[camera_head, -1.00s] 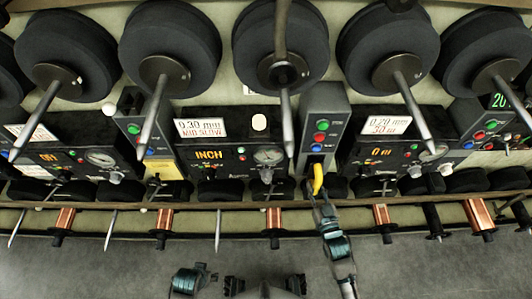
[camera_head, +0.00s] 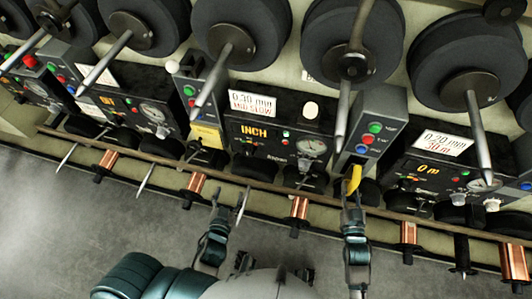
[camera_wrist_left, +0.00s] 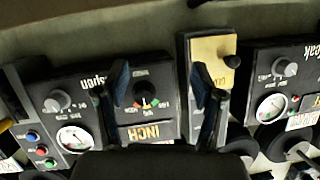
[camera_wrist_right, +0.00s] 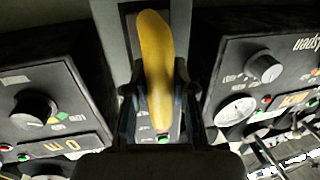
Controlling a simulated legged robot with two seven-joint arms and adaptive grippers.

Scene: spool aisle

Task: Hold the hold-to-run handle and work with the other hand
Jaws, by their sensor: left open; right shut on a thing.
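The yellow hold-to-run handle (camera_head: 355,179) hangs below a button box (camera_head: 372,135) with green, red and blue buttons. My right gripper (camera_head: 354,208) is shut on this handle, which stands up between its fingers in the right wrist view (camera_wrist_right: 157,70). My left gripper (camera_head: 222,200) is open and empty, below the rail and the middle panel (camera_head: 280,130), whose display reads INCH. In the left wrist view its fingers (camera_wrist_left: 165,90) are spread in front of that panel.
Large black spools (camera_head: 240,40) on metal spindles line the top. A long brown rail (camera_head: 240,181) runs across, with copper spools (camera_head: 299,210) and pointed spindles (camera_head: 146,178) sticking out below it. Another panel (camera_head: 455,165) reads 0 m. The grey floor (camera_head: 60,220) is open.

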